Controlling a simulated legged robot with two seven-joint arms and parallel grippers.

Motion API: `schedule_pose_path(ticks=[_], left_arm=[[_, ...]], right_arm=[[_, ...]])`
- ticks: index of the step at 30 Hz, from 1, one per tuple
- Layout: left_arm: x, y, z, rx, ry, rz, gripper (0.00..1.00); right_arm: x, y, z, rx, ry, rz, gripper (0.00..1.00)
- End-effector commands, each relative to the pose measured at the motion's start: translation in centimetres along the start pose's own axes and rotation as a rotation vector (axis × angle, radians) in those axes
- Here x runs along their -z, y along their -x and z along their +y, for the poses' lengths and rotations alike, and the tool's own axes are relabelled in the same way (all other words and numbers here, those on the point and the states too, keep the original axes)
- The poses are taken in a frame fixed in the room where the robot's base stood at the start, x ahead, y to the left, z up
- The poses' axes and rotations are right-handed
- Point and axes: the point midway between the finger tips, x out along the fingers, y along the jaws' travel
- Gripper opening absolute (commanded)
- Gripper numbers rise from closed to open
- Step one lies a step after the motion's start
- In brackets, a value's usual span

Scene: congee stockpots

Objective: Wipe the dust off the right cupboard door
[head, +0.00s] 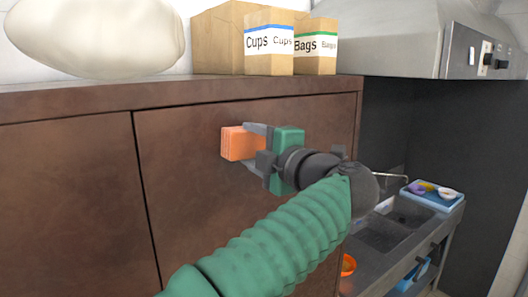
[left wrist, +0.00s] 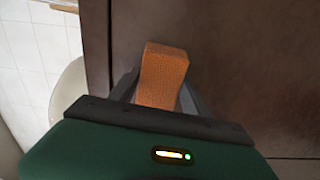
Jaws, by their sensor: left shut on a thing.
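The right cupboard door (head: 185,180) is a dark brown panel in the head view, right of a vertical seam. It also fills much of the left wrist view (left wrist: 240,60). Its surface looks mottled; I cannot tell dust from texture. My left gripper (head: 258,145) is shut on an orange sponge (head: 238,143), held in front of the upper middle of the door. The sponge (left wrist: 162,75) sticks out between the fingers in the left wrist view. I cannot tell whether it touches the door. My right gripper is not in view.
On the cupboard top stand a pale rounded sack (head: 95,35) and boxes labelled Cups (head: 268,45) and Bags (head: 315,50). A metal hood (head: 400,40) is at upper right. A sink counter (head: 385,225) with a blue tray (head: 432,196) lies below right.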

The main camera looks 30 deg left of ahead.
Motion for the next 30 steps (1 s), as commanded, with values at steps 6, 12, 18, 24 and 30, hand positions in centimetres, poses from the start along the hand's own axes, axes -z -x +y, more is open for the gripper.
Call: schedule_pose_path(ticks=[6, 12, 18, 24, 30], left_arm=[[0.1, -0.1, 0.1, 0.000, -0.001, 0.004, 0.00], [-0.2, 1.7, 0.0, 0.000, 0.000, -0.001, 0.00], [-0.2, 4.2, 0.1, 0.000, 0.000, -0.001, 0.00], [-0.3, 6.0, 0.1, -0.001, 0.000, -0.001, 0.00], [-0.3, 6.1, 0.1, 0.000, 0.000, 0.000, 0.00]], right_arm=[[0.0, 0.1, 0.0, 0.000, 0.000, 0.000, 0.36], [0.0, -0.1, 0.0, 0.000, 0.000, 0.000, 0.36], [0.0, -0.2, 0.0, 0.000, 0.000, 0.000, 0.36], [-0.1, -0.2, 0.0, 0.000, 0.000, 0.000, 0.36], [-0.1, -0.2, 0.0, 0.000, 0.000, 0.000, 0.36]])
